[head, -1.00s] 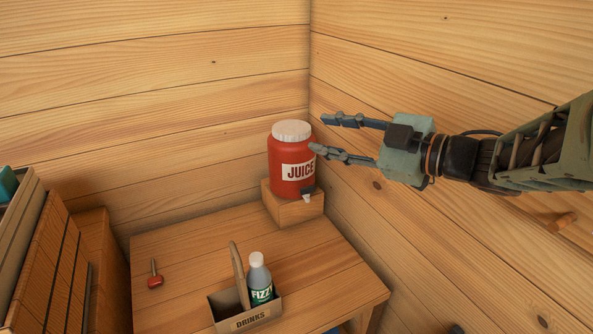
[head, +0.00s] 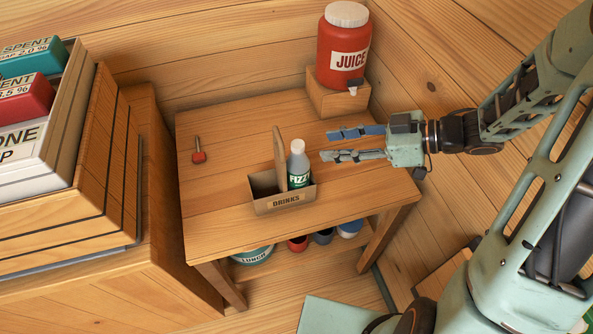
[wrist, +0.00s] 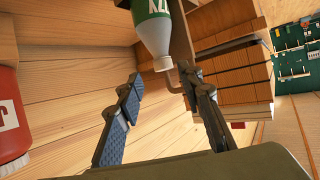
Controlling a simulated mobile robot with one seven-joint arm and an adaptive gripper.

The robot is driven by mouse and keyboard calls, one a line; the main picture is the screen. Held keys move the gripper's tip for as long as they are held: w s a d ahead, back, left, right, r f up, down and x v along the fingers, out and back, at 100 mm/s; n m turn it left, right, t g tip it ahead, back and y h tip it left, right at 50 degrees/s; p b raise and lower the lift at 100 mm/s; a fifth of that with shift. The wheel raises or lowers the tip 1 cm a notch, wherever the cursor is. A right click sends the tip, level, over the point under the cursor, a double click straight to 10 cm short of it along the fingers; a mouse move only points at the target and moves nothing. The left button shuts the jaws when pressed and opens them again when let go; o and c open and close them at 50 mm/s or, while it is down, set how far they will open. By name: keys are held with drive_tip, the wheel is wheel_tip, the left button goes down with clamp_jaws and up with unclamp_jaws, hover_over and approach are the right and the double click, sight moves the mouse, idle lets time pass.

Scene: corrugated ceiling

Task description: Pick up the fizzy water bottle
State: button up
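The fizzy water bottle (head: 299,166) has a white cap and a green FIZZ label. It stands upright in the right compartment of a cardboard DRINKS carrier (head: 266,205) on the wooden table; its lower part is hidden by the carrier. My gripper (head: 324,144) is open and empty, to the right of the bottle, with its fingers pointing left at it. In the wrist view the bottle (wrist: 154,30) appears upside down beyond the gap between the open fingers (wrist: 170,88). The fingers do not appear to touch it.
A red juice dispenser (head: 342,50) stands on a wooden block (head: 330,96) at the table's back right. A small red-ended tool (head: 198,156) lies at the left. The carrier's tall handle (head: 279,158) rises beside the bottle. Cups and a lunch tub (head: 252,256) sit below the tabletop (head: 225,230).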

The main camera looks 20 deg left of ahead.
sight(304, 152)
drive_tip(key=x, duration=0.8)
drive_tip(key=shift+s+f, duration=0.15)
drive_tip(key=shift+f, duration=0.1)
clamp_jaws()
drive_tip(key=shift+r, duration=0.1)
